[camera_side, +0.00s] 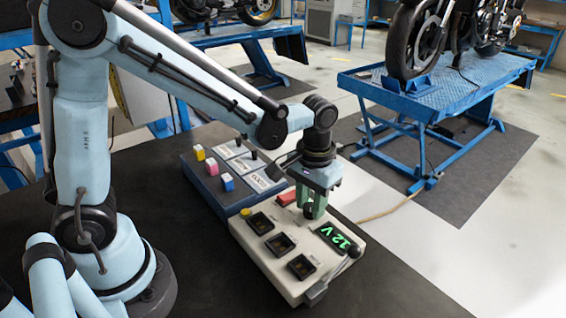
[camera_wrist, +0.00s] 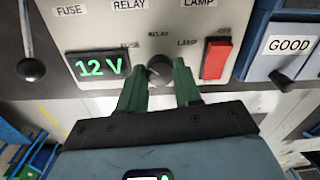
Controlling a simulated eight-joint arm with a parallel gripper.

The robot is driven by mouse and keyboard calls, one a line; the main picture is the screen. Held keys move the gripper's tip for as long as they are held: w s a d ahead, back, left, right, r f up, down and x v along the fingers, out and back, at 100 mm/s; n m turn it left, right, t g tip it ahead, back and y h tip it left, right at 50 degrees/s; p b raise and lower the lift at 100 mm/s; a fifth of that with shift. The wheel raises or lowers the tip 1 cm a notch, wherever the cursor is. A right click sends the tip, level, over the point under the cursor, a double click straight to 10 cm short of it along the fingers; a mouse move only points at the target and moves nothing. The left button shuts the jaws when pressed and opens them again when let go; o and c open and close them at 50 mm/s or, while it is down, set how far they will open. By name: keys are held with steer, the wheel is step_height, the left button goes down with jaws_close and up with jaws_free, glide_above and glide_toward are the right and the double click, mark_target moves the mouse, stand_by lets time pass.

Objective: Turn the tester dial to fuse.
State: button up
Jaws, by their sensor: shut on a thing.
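The tester (camera_side: 253,256) is a pale box on the dark bench, with a green "12 V" display (camera_wrist: 98,66) and a red rocker switch (camera_wrist: 217,58). The tester dial (camera_wrist: 159,70) is a small dark round knob between the display and the switch. Small labels, FUSE at left, RELAY above and LAMP at right, surround it. My gripper (camera_wrist: 159,80) has its two green fingers shut on the dial, one on each side. In the side view my gripper (camera_side: 313,206) points down at the tester and hides the dial. I cannot tell exactly where the dial's pointer aims.
Three dark square sockets (camera_side: 281,244) line the tester's front. A black-knobbed lever (camera_side: 354,252) stands at its right end. A blue box (camera_side: 209,190) with coloured blocks and labelled compartments adjoins the tester behind. A motorcycle on a blue lift (camera_side: 440,92) stands beyond.

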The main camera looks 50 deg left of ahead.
mark_target(307, 207)
stand_by(0.4)
steer(key=o, duration=1)
steer(key=shift+o, duration=0.2)
steer(key=shift+r, duration=0.1)
step_height(307, 207, up, 12)
steer(key=s+a+f+m+t, duration=0.1)
steer(key=s+a+f+t, duration=0.3)
steer(key=s+a+t, duration=0.2)
steer(key=shift+s+a+m+t, duration=0.3)
steer(key=shift+s+a+t, duration=0.1)
steer(key=shift+t, duration=0.2)
